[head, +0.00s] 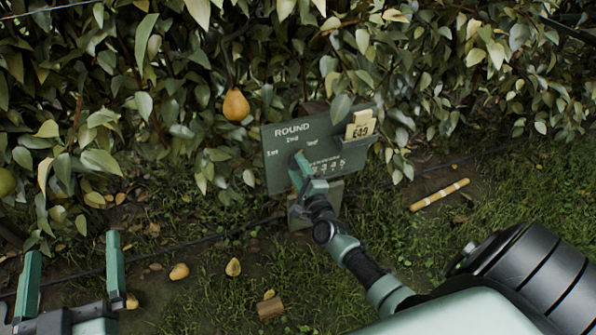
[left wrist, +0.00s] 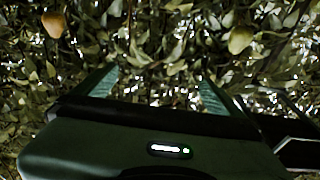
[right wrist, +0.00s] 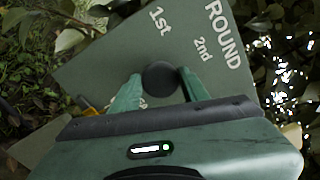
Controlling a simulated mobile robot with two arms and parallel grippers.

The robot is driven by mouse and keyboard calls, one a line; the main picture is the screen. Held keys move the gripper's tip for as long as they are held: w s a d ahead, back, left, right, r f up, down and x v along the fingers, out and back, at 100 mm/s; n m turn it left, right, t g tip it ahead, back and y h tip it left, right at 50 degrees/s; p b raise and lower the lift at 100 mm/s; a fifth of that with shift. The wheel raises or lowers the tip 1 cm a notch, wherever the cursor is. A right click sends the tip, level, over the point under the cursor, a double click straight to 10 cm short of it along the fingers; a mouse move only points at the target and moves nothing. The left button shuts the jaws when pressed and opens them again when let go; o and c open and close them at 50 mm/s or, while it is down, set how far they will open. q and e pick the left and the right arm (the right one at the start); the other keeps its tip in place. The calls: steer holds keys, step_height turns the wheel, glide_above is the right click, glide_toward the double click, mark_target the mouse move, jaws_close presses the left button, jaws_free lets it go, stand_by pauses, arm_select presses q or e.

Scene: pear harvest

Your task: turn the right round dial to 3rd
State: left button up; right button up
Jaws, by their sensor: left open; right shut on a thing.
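The green board (head: 277,182) marked ROUND stands tilted at the hedge's foot, with 1st, 2nd and another label, likely 3rd, arced around the dial. The black round dial (right wrist: 160,79) shows in the right wrist view between my right fingers; in the head view my gripper hides it. My right gripper (head: 300,165) is shut on the dial, one finger on each side. No pointer on the dial can be made out, so its setting is unclear. My left gripper (head: 73,247) is open and empty at the lower left, away from the board.
A pear (head: 236,105) hangs left of the board. Dense leaves stand behind.

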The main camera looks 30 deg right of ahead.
arm_select(q)
steer(key=shift+s+d+r+t+h+b, duration=0.1)
steer(key=shift+s+r+t+h+b, duration=0.15)
steer(key=shift+r+t, duration=0.5)
steer(key=shift+s+d+r+t+h+b, duration=0.15)
steer(key=shift+s+r+t, duration=0.1)
steer(key=shift+r, duration=0.9)
arm_select(e)
steer(key=shift+m, duration=1)
arm_select(q)
steer(key=shift+a, duration=0.1)
arm_select(e)
steer(key=o, duration=1.4)
arm_select(q)
steer(key=shift+w, duration=0.1)
arm_select(e)
steer(key=shift+s, duration=0.1)
steer(key=shift+s, duration=0.3)
arm_select(q)
step_height(320, 180, down, 7)
steer(key=g+y+p, duration=0.1)
steer(key=g, duration=0.2)
steer(key=shift+w+a+g+y+p, duration=0.3)
steer(key=shift+w+a+g+p, duration=0.05)
steer(key=shift+w+a+g, duration=0.05)
arm_select(e)
steer(key=v, duration=0.7)
